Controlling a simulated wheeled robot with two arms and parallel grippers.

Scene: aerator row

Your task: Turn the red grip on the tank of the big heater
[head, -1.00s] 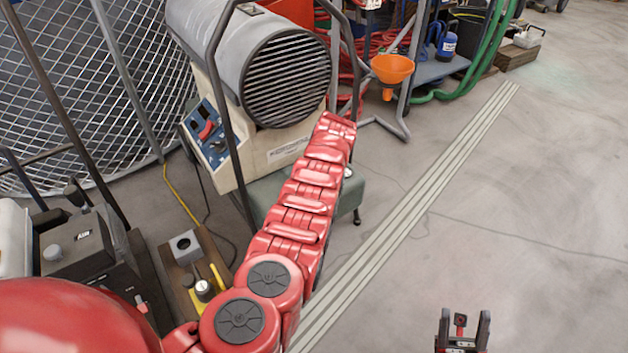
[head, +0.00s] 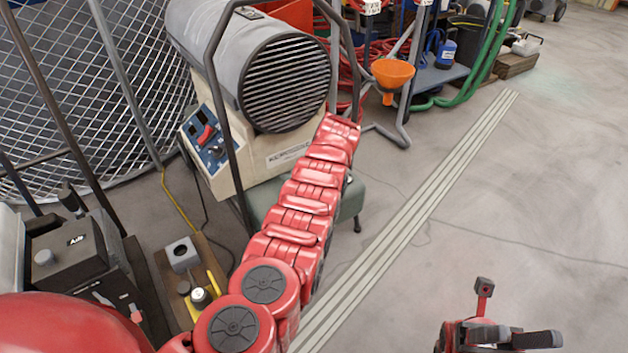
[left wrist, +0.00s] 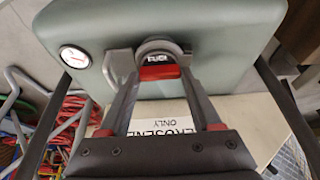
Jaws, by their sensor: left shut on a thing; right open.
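The big heater has a grey barrel (head: 215,45) with a round grille. Its grey-green tank (head: 350,203) is low under the cream body, partly hidden by my left arm. In the left wrist view the tank (left wrist: 230,35) fills the top, with a round cap bearing the red grip (left wrist: 158,73). My left gripper (left wrist: 155,70) is shut on the red grip, one finger at each side. In the head view its jaws are hidden behind my arm. My right gripper (head: 513,337) is open and empty over bare floor at the bottom right.
The heater's control panel (head: 205,138) has a red switch. Dark frame tubes pass in front of the heater. An orange funnel (head: 393,72) and a blue shelf stand behind it. A white gauge (left wrist: 74,58) is on the tank. The floor at right is clear.

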